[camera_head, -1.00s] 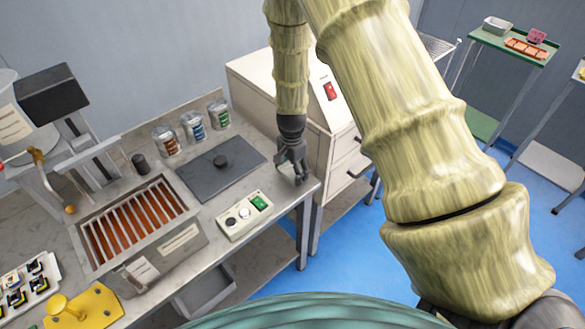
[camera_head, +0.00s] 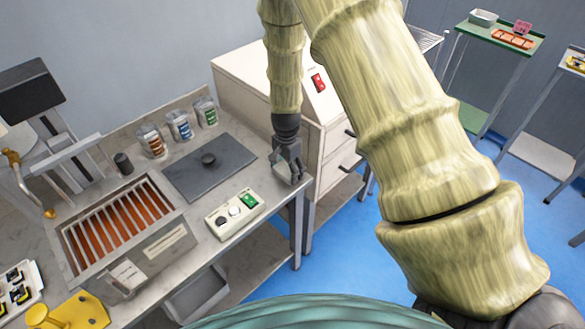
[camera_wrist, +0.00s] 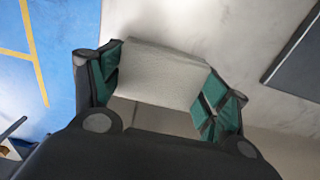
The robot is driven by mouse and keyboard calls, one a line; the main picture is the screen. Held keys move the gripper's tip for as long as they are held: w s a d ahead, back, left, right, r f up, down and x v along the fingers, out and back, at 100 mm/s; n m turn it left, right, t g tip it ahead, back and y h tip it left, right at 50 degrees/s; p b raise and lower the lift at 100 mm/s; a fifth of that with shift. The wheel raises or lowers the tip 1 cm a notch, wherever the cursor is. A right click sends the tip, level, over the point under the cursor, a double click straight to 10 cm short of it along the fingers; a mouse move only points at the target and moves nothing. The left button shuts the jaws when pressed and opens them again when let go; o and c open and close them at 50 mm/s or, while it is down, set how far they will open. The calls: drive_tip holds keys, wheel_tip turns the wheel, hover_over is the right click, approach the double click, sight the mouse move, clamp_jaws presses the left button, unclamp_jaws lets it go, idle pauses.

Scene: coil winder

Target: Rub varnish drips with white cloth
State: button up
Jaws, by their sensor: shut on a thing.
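My gripper (camera_head: 288,168) hangs pointing down at the right end of the grey bench (camera_head: 268,218), beside the cream cabinet. In the wrist view my gripper (camera_wrist: 166,80) has its green-padded fingers on both sides of a white cloth (camera_wrist: 160,68), a pale, thick, block-like pad, and is shut on it. In the head view the cloth is too small and too covered by the fingers to make out clearly. I cannot make out varnish drips in either view. A tank (camera_head: 181,243) with a slatted grille over orange-brown liquid stands on the bench to the left.
A control box (camera_head: 234,215) with a green switch and a dark plate (camera_head: 212,172) with a knob lie left of my gripper. Several cans (camera_head: 180,127) stand behind. The cream cabinet (camera_head: 262,85) is close on the right. Blue floor is open beyond the bench edge.

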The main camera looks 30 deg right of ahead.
sight(280, 171)
drive_tip(key=shift+s+a+f, duration=0.1)
drive_tip(key=shift+a+f, duration=0.1)
drive_tip(key=shift+a, duration=0.8)
drive_tip(key=shift+a+f+b, duration=0.1)
drive_tip(key=shift+a+b, duration=0.15)
drive_tip(key=shift+b, duration=0.25)
drive_tip(key=shift+d+r+p, duration=0.2)
drive_tip(key=shift+r+p, duration=0.1)
drive_tip(key=d, duration=0.2)
drive_tip(key=w+d, duration=0.1)
drive_tip(key=shift+d+f, duration=0.15)
drive_tip(key=shift+d, duration=0.2)
drive_tip(key=shift+d+r+p, duration=0.2)
drive_tip(key=shift+r+p, duration=0.1)
drive_tip(key=shift+p, duration=0.35)
drive_tip(key=shift+a+f, duration=0.25)
drive_tip(key=a, duration=0.3)
drive_tip(key=shift+s+a+r+p, duration=0.1)
drive_tip(key=shift+s+a+p, duration=0.2)
drive_tip(key=shift+s, duration=0.1)
drive_tip(key=shift+a+r+p, duration=0.15)
drive_tip(key=shift+r+p, duration=0.05)
drive_tip(key=shift+p, duration=0.15)
drive_tip(key=shift+r+p, duration=0.3)
drive_tip(key=shift+r, duration=0.65)
drive_tip(key=shift+s+r+p, duration=0.15)
drive_tip(key=shift+r+p, duration=0.35)
drive_tip(key=shift+r, duration=0.2)
drive_tip(key=shift+r+p, duration=1.45)
drive_tip(key=shift+r, duration=0.65)
